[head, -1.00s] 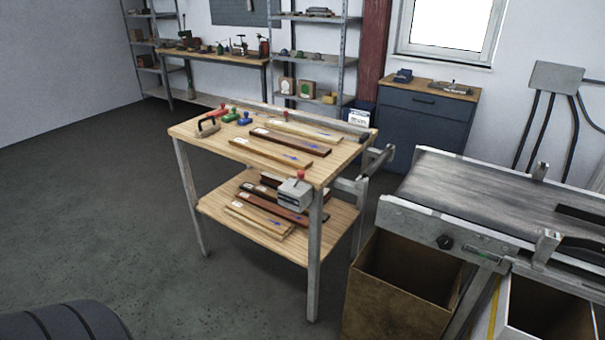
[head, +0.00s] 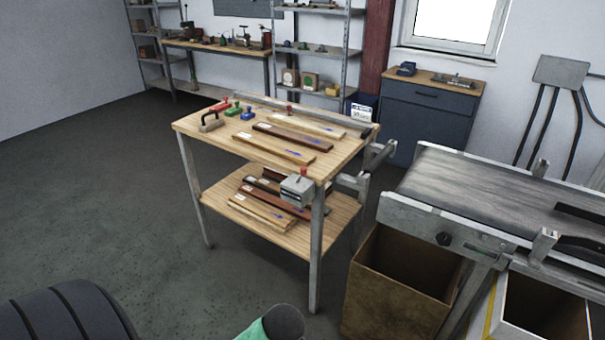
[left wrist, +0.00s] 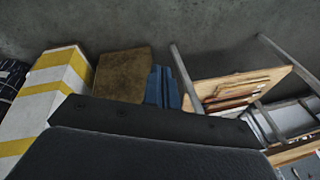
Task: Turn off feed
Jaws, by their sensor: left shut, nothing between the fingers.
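A grey box with a red button on top (head: 298,189) is fixed at the front right corner of the wooden workbench. My left gripper (left wrist: 150,122) shows only as a dark body filling the bottom of the left wrist view, shut and empty, touching none of these. My right gripper is not visible.
The workbench (head: 200,128) carries planks, stamps and a handled tool, with more planks on its lower shelf. A brown bin (head: 390,305) and a white-edged bin (head: 545,318) stand below the conveyor. Open floor (head: 110,200) lies left of the bench.

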